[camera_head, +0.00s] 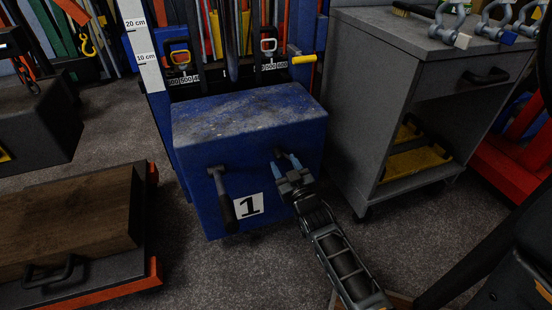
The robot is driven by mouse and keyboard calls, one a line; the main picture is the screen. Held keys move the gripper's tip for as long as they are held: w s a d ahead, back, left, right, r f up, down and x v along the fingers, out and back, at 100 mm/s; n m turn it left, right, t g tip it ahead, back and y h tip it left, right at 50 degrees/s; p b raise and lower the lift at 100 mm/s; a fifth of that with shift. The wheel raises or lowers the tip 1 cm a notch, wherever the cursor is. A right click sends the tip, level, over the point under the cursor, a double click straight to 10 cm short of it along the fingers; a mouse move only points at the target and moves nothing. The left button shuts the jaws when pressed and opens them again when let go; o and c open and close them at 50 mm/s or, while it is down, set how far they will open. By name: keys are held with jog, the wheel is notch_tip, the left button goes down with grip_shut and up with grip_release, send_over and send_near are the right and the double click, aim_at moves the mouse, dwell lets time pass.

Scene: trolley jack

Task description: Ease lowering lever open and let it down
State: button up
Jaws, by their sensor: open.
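A blue jack housing (215,125) with a worn top and a white label "1" (248,206) stands in the middle of the head view. On its front face, left of the label, a lever with a grey pivot and black grip (228,213) hangs down, slightly tilted. My gripper (286,160) comes from the lower right, its blue-tipped fingers apart at the upper right of the front face. A small dark part (278,152) shows at the fingertips, partly hidden by them; I cannot tell whether they touch it. Which part is the lowering lever is not marked.
A height scale (143,55) stands behind the housing at left. A yellow handle (303,60) sticks out behind it at right. A grey cabinet (365,90) with shackles on top stands close on the right. A wood-topped block (70,215) lies at left. Carpet between is clear.

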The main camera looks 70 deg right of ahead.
aim_at(280, 159)
jog(key=b+x, duration=0.1)
jog(key=x, duration=0.5)
jog(key=shift+w+a, duration=0.1)
grip_shut()
dwell(0.4)
